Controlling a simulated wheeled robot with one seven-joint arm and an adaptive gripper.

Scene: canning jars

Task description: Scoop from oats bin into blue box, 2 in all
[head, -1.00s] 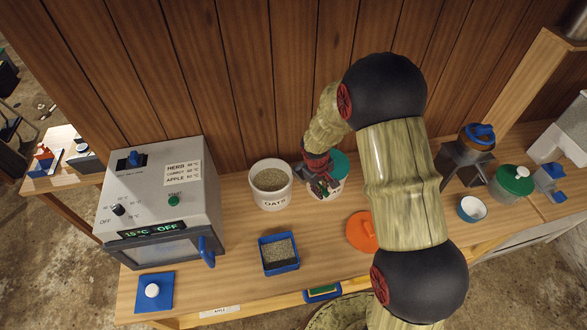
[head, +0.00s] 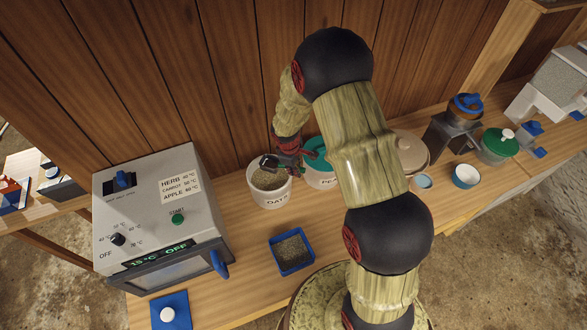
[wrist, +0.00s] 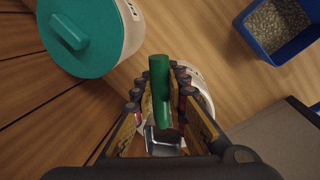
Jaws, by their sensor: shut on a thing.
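The white oats bin (head: 271,195) stands open against the back wall, with pale grain inside. My gripper (head: 288,160) is over the right side of its rim. It is shut on the green handle of a scoop (wrist: 160,90), whose metal end (wrist: 163,142) shows in the wrist view. The scoop's metal end also shows over the bin mouth in the head view; whether it holds oats I cannot tell. The blue box (head: 301,264) sits near the table's front edge with grain in it, and it also shows at the wrist view's top right (wrist: 262,50).
A white canister with a teal lid (head: 316,149) stands close to the right of the oats bin. Bare table lies between bin and box.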

